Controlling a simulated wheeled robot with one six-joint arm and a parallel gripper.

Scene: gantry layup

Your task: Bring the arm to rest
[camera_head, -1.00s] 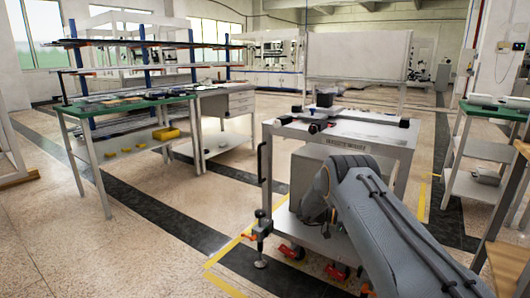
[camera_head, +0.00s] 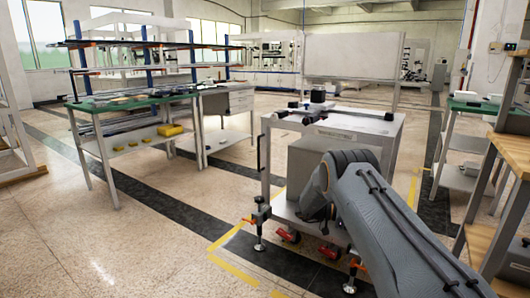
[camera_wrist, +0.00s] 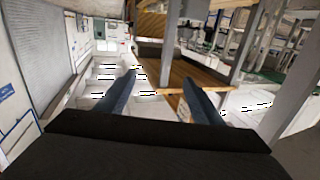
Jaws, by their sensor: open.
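My grey arm (camera_head: 390,220) reaches in from the lower right of the head view, bent at an elbow in front of a white cart. My gripper is hidden in the head view. In the wrist view my gripper (camera_wrist: 159,84) is open, with its two dark blue fingers apart and nothing between them. A wooden surface (camera_wrist: 180,85) shows beyond the fingers; I cannot tell its distance.
The white cart (camera_head: 370,127) with small dark parts on top stands behind my arm. A wooden bench (camera_head: 490,228) is close at right. A green-topped bench (camera_head: 115,104) stands at left. The floor (camera_head: 130,250) at lower left is clear.

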